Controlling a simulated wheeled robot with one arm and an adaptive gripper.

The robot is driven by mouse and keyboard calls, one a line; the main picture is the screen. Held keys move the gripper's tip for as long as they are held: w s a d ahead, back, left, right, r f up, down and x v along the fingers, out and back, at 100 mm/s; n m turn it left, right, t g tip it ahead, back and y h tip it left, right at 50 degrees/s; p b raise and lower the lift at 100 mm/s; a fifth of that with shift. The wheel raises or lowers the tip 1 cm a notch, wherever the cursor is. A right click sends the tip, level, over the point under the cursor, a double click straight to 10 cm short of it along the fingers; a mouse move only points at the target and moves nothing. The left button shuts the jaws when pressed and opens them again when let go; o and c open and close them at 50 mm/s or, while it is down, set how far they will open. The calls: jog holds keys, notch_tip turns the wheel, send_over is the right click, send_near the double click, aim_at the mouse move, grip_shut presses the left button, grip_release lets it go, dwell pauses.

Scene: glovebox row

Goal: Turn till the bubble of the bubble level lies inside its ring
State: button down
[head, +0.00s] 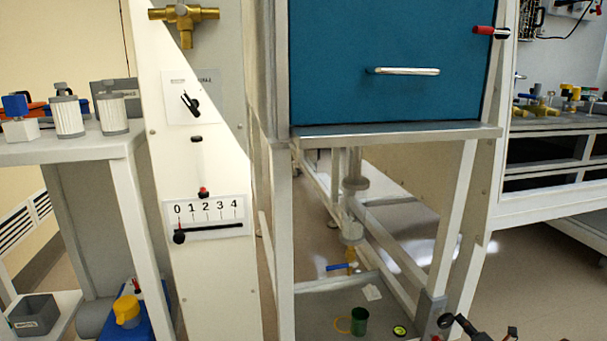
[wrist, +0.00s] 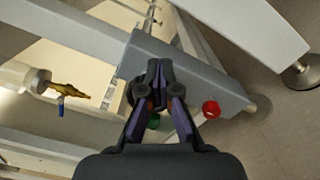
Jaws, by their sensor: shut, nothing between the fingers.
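The bubble level (head: 400,331) is a small yellow-green disc with a dark rim. It lies on the low tray under the blue-fronted box, near the bottom edge of the head view. It is too small there to tell where its bubble sits against the ring. My gripper (wrist: 158,68) is shut and empty in the wrist view, its fingertips in front of a grey leg bracket (wrist: 196,78). A round red knob (wrist: 211,108) is beside the bracket, to the right of the fingers and apart from them. The level cannot be made out in the wrist view.
A green cup (head: 359,321) stands on the tray (head: 310,325), left of the level. A valve with a blue handle (head: 341,267) hangs above it. The frame's front leg (head: 448,230) rises near the gripper. Open floor (head: 540,280) lies to the right.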

jog(key=shift+a+r, duration=0.3)
jog(key=shift+r, duration=0.15)
jog(key=shift+a+r, duration=0.1)
jog(key=shift+r, duration=0.2)
jog(key=shift+a+r, duration=0.1)
jog(key=shift+s+a+r, duration=0.1)
jog(key=shift+s+r, duration=0.05)
jog(key=shift+r, duration=0.05)
jog(key=shift+a+r+b, duration=0.2)
jog(key=shift+a+b, duration=0.1)
jog(key=shift+a, duration=0.15)
dwell(0.4)
jog(key=shift+d+r, duration=0.1)
jog(key=shift+r, duration=0.1)
jog(key=p+v, duration=0.2)
jog(key=v, duration=0.4)
jog(key=shift+d+r+p, duration=0.25)
jog(key=shift+d+p, duration=0.05)
jog(key=shift+p, duration=0.1)
